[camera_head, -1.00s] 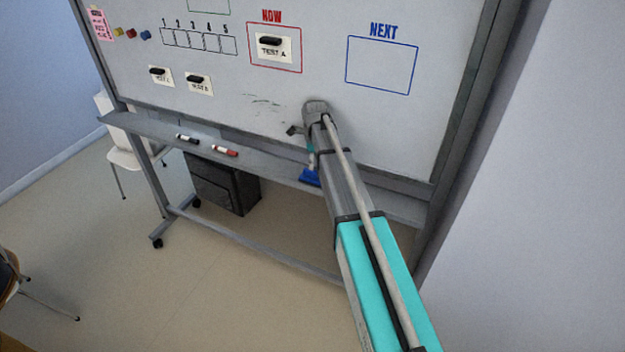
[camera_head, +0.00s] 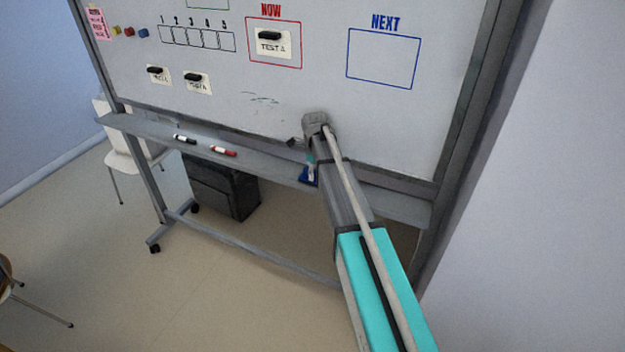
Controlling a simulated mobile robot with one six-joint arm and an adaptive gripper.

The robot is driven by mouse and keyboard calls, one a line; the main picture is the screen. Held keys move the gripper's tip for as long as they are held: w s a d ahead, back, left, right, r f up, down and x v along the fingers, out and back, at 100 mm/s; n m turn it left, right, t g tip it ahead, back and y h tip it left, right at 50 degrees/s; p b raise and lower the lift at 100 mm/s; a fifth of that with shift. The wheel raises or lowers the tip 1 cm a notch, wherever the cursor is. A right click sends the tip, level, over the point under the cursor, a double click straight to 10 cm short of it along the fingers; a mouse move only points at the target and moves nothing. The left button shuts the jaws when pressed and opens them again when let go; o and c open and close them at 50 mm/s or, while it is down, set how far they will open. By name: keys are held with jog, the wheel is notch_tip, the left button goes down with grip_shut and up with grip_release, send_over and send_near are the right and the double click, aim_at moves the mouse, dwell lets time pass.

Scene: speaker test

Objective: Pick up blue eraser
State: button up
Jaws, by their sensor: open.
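The blue eraser (camera_head: 306,175) lies on the whiteboard's grey tray, partly hidden behind my arm. Only its left part shows as a small dark blue patch. My gripper (camera_head: 309,160) is at the end of my arm, just over the eraser and mostly hidden behind the arm's last links. It is open. Whether its fingers touch the eraser cannot be told from this view.
The tray (camera_head: 265,165) runs along the bottom of the whiteboard (camera_head: 230,110). A black marker (camera_head: 184,139) and a red marker (camera_head: 223,151) lie on it to the left. Labelled cards with black clips hang on the board. A black cabinet (camera_head: 225,190) stands below.

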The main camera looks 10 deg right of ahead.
dwell(0.3)
grip_shut()
jog(key=shift+r, duration=0.2)
dwell(0.4)
notch_tip(320, 180, up, 2)
jog(key=p, duration=0.2)
jog(key=shift+p, duration=0.3)
jog(key=s+a+r+p, duration=0.3)
jog(key=s+r+p, duration=0.7)
jog(key=s, duration=0.3)
jog(key=shift+s+a+r, duration=0.25)
jog(key=shift+a+r, duration=0.05)
jog(key=shift+a, duration=0.05)
